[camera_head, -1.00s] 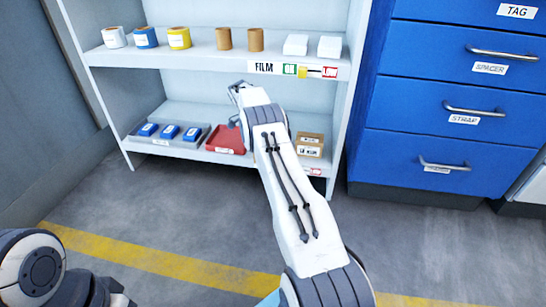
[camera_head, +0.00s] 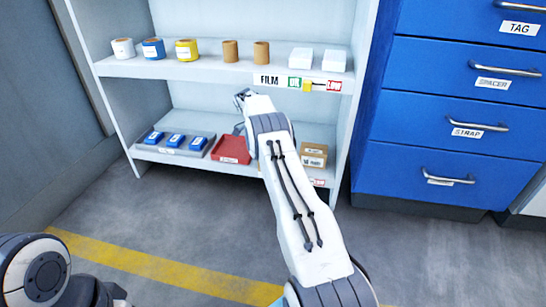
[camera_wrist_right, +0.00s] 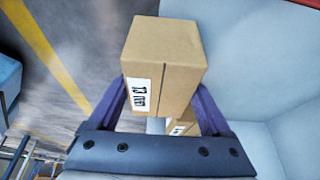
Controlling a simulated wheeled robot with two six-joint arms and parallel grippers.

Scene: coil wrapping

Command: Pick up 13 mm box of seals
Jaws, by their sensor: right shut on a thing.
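In the right wrist view a brown cardboard box (camera_wrist_right: 165,62) with a white printed label sits between the two fingers of my right gripper (camera_wrist_right: 161,92). The gripper is shut on it. In the head view my right forearm covers most of the right gripper and the held box. Cardboard boxes (camera_head: 313,155) stand on the lower shelf, right of the arm. My left arm enters at the lower left; its gripper is out of view.
The lower shelf (camera_head: 200,159) holds blue items in a grey tray and a red tray (camera_head: 231,150). The upper shelf (camera_head: 215,70) holds rolls and white boxes. Blue drawers (camera_head: 440,140) stand at the right. The floor in front is clear.

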